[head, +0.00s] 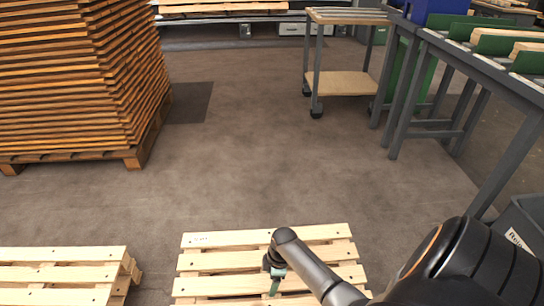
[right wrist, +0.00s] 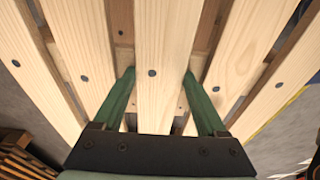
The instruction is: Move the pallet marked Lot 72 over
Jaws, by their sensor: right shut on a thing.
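A pale wooden pallet (head: 215,262) lies flat on the floor at the bottom centre of the head view. A small dark marking shows on its far left slat end, too small to read. My right gripper (head: 275,283) reaches down onto the pallet from the right. In the right wrist view, its two green fingers (right wrist: 160,82) go down on either side of one middle slat (right wrist: 163,35), shut on it. The fingertips are partly hidden in the gaps between slats. My left gripper is in neither view.
A second pale pallet (head: 60,274) lies to the left, across a narrow gap. A tall stack of brown boards (head: 75,75) stands at the far left. A wheeled cart (head: 342,83) and grey bench (head: 490,75) stand right. The floor (head: 235,165) beyond is clear.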

